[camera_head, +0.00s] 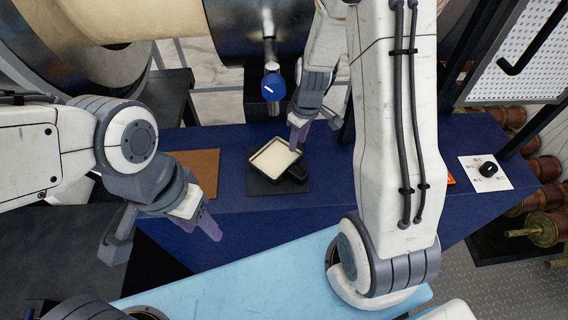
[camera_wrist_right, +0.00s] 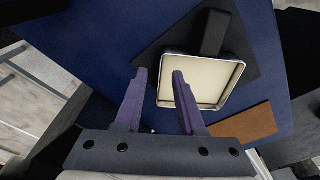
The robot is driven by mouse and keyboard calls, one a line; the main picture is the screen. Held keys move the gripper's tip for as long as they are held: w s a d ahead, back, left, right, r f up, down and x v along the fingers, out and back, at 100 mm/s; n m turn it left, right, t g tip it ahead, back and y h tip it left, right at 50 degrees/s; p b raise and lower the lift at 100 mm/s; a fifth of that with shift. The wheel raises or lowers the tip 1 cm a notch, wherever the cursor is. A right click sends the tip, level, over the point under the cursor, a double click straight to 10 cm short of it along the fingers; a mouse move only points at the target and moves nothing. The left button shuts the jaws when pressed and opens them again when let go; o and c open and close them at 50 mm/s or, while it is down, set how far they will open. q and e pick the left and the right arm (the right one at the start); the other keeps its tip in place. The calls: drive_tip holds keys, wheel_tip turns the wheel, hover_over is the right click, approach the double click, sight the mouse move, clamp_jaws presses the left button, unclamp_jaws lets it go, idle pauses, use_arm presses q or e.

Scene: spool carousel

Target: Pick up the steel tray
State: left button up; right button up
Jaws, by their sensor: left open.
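The steel tray (camera_head: 275,157) is a small square pan with a thin metal rim and a cream inside. It lies on a dark mat (camera_head: 262,186) on the blue bench, with a black block-like handle (camera_head: 297,172) at its near right corner. The tray also shows in the right wrist view (camera_wrist_right: 203,82). My right gripper (camera_head: 300,138) is open at the tray's far right side. In the right wrist view (camera_wrist_right: 158,76), one finger overlaps the tray's edge and the other lies outside; contact cannot be told. My left gripper (camera_head: 200,226) is open and empty, left of and nearer than the tray.
A brown mat (camera_head: 200,168) lies left of the dark mat. A post with a blue knob (camera_head: 272,87) stands behind the tray, under a large spool (camera_head: 110,60). A white card with a black item (camera_head: 488,170) lies at the right. The blue bench (camera_head: 290,205) is clear in front.

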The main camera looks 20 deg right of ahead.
sight(297, 149)
wheel_tip(297, 149, down, 3)
drive_tip(key=shift+a+f, duration=0.1)
drive_tip(key=shift+f, duration=0.1)
drive_tip(key=shift+c, duration=0.3)
clamp_jaws()
idle(1.1)
